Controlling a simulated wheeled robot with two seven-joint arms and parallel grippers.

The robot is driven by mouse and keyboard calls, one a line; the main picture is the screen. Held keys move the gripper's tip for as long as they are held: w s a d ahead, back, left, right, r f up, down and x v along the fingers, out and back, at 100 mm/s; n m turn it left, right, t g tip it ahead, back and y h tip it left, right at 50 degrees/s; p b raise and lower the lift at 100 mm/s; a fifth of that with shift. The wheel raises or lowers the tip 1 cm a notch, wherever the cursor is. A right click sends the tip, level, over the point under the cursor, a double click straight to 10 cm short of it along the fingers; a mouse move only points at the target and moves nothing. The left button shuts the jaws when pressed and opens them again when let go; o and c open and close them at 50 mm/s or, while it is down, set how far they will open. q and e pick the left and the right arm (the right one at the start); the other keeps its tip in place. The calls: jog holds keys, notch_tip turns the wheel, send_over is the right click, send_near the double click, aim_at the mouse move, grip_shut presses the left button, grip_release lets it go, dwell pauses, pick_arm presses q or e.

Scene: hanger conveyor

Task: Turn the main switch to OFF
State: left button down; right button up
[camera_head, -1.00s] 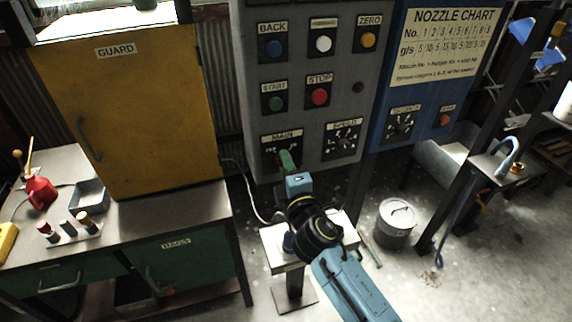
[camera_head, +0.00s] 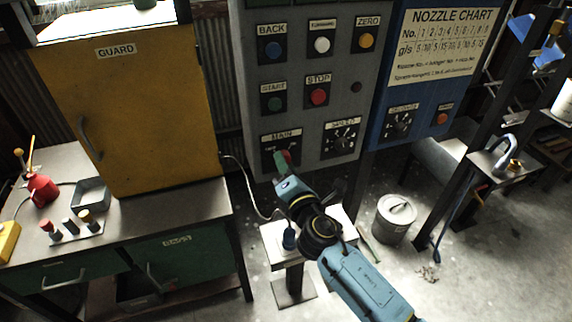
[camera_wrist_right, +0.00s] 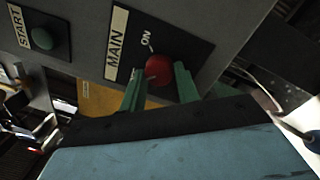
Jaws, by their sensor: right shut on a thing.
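The main switch is a red knob (camera_wrist_right: 158,69) on a black plate labelled MAIN (camera_wrist_right: 117,40), with ON marked beside it. In the head view the MAIN plate (camera_head: 281,141) is at the lower left of the grey control panel (camera_head: 300,110), and the red knob (camera_head: 287,155) partly shows at the gripper tip. My right gripper (camera_head: 283,160) is at the knob; in the wrist view its green fingers (camera_wrist_right: 158,88) stand on both sides of the knob and are shut on it. The knob's pointer and the OFF mark are hidden or unreadable. My left gripper is not in view.
START (camera_head: 273,102) and STOP (camera_head: 317,96) buttons sit above, and a SPEED dial (camera_head: 341,139) is right of MAIN. A small white stand (camera_head: 272,248) is below my right arm. A yellow GUARD door (camera_head: 125,110) stands left.

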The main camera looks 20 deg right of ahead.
dwell(0.3)
jog(key=o, duration=1)
jog(key=shift+c, duration=0.2)
jog(key=s+b, duration=0.2)
jog(key=s, duration=1.1)
jog(key=shift+s+d+f, duration=0.2)
jog(key=shift+d+f, duration=0.05)
jog(key=shift+f, duration=0.15)
